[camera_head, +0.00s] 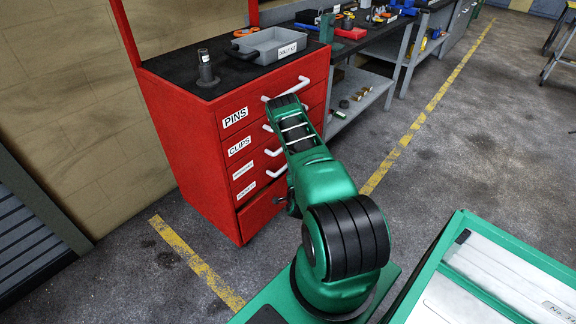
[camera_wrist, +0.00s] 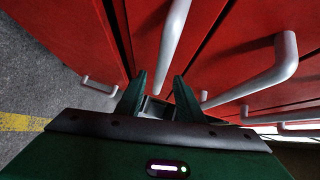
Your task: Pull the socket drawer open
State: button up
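The red drawer cabinet (camera_head: 175,135) stands ahead with a column of drawers and white bar handles. The top labels read PINS (camera_head: 235,117) and CLIPS (camera_head: 240,145). The lower labels (camera_head: 246,188) are too small to read, so I cannot tell which drawer is the socket drawer. My arm reaches to the drawer fronts and hides my gripper in the head view. In the wrist view my gripper (camera_wrist: 159,76) is open, its two green fingers apart. A pale bar handle (camera_wrist: 172,45) runs toward the gap between the fingertips; contact cannot be told.
Other handles lie close by: one to the right (camera_wrist: 265,76) and one to the left (camera_wrist: 100,86) in the wrist view. A grey tray (camera_head: 268,45) and a dark metal post (camera_head: 206,70) stand on the cabinet top. A workbench (camera_head: 375,40) adjoins it.

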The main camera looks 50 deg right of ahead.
jog(key=shift+x, duration=2.75)
jog(key=shift+s+d, duration=0.1)
jog(key=shift+s, duration=0.05)
jog(key=shift+c, duration=0.3)
